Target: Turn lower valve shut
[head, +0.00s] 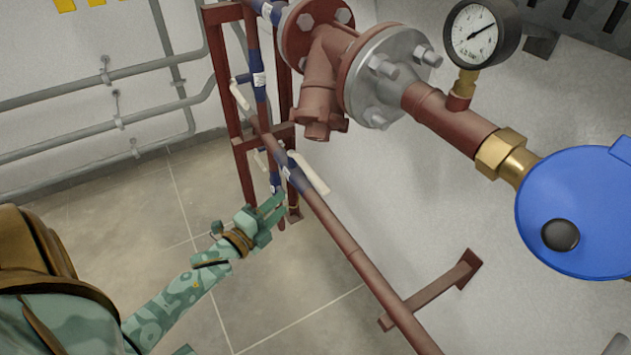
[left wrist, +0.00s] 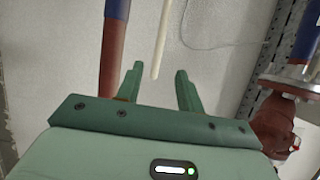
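A cream lever handle (head: 310,173) slants beside the red-brown pipe in the head view, next to a blue valve section. Another cream handle (head: 240,95) sits higher up on the frame. My left gripper (head: 274,208) is just below and left of the lower handle, its green fingers apart. In the left wrist view, a cream handle (left wrist: 162,38) hangs from above, its end between the open fingertips (left wrist: 157,75) in the picture. Contact with either finger does not show. My right gripper is not in view.
A red-brown pipe (head: 358,255) runs down to the right past the gripper, with a bracket (head: 440,288) on it. A red-brown upright frame (head: 225,85) stands behind. A flanged pipe with a gauge (head: 481,34) and blue meter (head: 580,205) fills the upper right. Floor at left is clear.

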